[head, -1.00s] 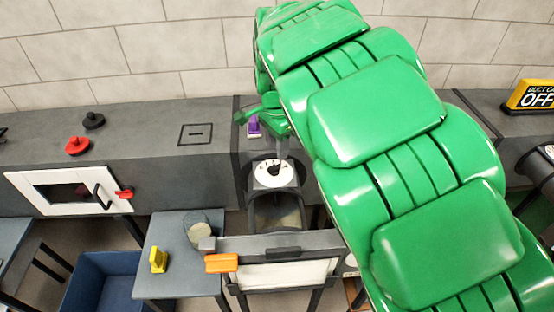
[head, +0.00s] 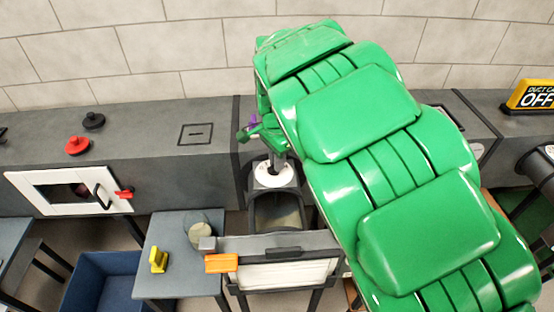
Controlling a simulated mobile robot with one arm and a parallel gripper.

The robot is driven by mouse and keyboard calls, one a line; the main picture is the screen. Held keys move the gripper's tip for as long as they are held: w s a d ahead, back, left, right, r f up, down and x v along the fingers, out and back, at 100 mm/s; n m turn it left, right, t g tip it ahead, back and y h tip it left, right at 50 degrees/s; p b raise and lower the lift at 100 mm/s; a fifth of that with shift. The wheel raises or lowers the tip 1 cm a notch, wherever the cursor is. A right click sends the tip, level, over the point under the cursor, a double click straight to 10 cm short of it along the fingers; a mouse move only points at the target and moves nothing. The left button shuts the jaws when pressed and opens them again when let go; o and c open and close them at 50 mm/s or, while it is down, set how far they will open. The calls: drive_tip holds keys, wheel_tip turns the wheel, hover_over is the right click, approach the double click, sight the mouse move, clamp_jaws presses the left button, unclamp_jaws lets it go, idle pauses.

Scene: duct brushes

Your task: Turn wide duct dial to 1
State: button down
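The wide duct dial (head: 262,178) is a round white dial on the front of the grey duct, near the middle of the head view. My green arm comes in from the right, and my gripper (head: 276,166) is directly over the dial, overlapping its dark centre knob. The fingertips look to be at the knob, but contact and finger opening are too small to make out. The pointer and most of the dial's marks are hidden behind the gripper.
An open duct mouth (head: 281,212) lies below the dial. A small table (head: 178,270) holds a yellow piece (head: 158,260) and a grey round piece. An orange handle (head: 221,263) sits nearby. A blue bin (head: 100,282) stands lower left.

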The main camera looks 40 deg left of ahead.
drive_tip(key=shift+n, duration=0.3)
drive_tip(key=n, duration=0.3)
drive_tip(key=shift+a+n, duration=0.15)
drive_tip(key=shift+n, duration=0.15)
drive_tip(key=n, duration=0.4)
drive_tip(key=shift+a+n, duration=0.2)
drive_tip(key=shift+n, duration=0.1)
drive_tip(key=n, duration=0.4)
drive_tip(key=shift+s+a, duration=0.1)
drive_tip(key=shift+s, duration=0.05)
drive_tip(key=shift+s+n, duration=0.15)
drive_tip(key=shift+n, duration=2.35)
drive_tip(key=c, duration=1.2)
unclamp_jaws()
drive_tip(key=shift+o, duration=0.2)
